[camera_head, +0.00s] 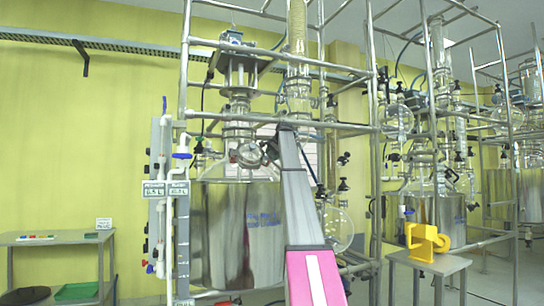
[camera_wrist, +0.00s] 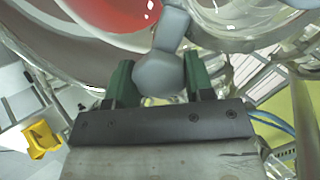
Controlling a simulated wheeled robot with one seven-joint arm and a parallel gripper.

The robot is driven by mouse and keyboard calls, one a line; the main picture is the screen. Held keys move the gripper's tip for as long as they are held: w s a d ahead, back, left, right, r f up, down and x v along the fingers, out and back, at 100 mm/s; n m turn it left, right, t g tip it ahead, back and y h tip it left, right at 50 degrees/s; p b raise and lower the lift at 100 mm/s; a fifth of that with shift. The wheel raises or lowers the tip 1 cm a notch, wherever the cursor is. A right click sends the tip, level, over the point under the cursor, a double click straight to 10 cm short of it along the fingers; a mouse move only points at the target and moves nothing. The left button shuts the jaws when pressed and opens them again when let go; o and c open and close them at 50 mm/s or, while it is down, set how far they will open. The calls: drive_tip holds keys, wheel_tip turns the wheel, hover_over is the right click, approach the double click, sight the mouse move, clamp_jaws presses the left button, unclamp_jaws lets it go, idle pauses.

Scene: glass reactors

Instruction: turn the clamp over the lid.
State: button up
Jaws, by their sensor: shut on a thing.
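The clamp's grey faceted knob (camera_wrist: 158,74) sits between the green fingers of my gripper (camera_wrist: 158,82) in the wrist view. A grey stem (camera_wrist: 172,28) runs up from the knob toward the rim of the glass. My gripper is shut on this knob. In the head view my gripper (camera_head: 270,150) is up at the lid (camera_head: 238,168) of the large steel-jacketed reactor (camera_head: 240,235). The clamp is small there and partly hidden by my gripper and arm.
Metal frame tubes (camera_head: 376,150) and glass pipework (camera_head: 297,80) stand close around the reactor. A yellow object (camera_head: 428,241) sits on a small grey table (camera_head: 430,262) at the right. A side table (camera_head: 55,240) stands at the far left, with open room before the wall.

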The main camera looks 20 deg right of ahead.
drive_tip(key=m, duration=0.4)
drive_tip(key=shift+m, duration=0.4)
drive_tip(key=shift+s, duration=0.1)
idle(0.3)
drive_tip(key=o, duration=0.9)
drive_tip(key=v, duration=1)
drive_tip(key=shift+s+r, duration=0.1)
drive_tip(key=shift+s, duration=0.3)
drive_tip(key=shift+d, duration=0.15)
